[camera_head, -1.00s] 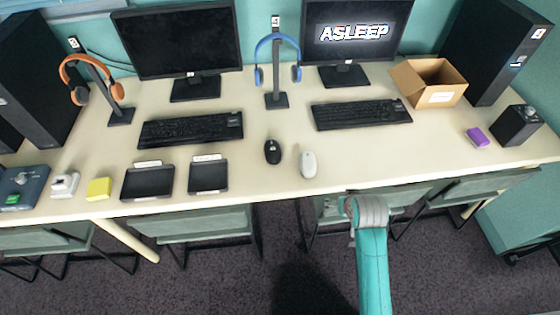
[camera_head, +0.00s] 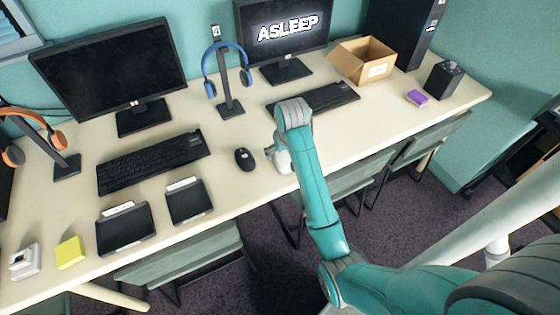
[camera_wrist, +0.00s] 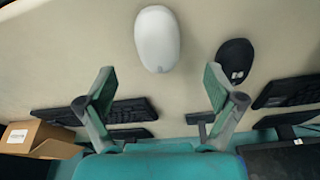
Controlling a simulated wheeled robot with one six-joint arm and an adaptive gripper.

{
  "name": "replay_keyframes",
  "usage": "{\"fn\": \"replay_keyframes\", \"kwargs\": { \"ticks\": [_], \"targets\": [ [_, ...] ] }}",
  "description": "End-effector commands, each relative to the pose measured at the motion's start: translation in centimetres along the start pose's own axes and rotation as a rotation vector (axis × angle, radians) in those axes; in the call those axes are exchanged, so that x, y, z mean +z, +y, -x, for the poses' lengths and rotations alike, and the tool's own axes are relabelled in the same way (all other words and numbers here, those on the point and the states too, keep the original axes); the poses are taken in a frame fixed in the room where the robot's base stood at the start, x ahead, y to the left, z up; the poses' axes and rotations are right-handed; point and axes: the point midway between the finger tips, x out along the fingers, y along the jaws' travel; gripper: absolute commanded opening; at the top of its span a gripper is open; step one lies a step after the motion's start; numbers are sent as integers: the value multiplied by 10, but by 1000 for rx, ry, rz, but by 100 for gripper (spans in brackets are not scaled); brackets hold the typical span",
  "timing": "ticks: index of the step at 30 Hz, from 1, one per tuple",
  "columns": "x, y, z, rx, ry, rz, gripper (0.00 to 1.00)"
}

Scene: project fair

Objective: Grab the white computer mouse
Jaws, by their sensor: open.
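The white computer mouse (camera_wrist: 157,38) lies on the cream desk, in the upper middle of the wrist view. In the head view the white mouse (camera_head: 284,162) is partly hidden behind the end of my arm. My gripper (camera_wrist: 159,75) is open and empty, its two fingers spread wide. In the wrist view the mouse lies beyond the fingertips, roughly centred between them and not enclosed. A black mouse (camera_wrist: 235,57) lies on the right of the white one in the wrist view; it also shows in the head view (camera_head: 244,158).
On the desk (camera_head: 228,192) stand keyboards (camera_head: 152,162), monitors, a blue headset on a stand (camera_head: 230,100), two black trays (camera_head: 125,232), an open cardboard box (camera_head: 362,60) and a purple block (camera_head: 417,98). Chairs (camera_head: 185,258) sit under the front edge. Desk around the white mouse is mostly clear.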

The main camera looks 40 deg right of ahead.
Motion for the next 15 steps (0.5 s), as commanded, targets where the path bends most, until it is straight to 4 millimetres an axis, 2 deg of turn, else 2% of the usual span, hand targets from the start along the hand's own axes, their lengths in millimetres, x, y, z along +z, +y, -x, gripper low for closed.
{"fn": "replay_keyframes", "kwargs": {
  "ticks": [8, 15],
  "targets": [
    [0, 0, -21, 0, -2, 0, 92],
    [-2, 1, -53, 0, -2, 0, 92]
  ]
}}
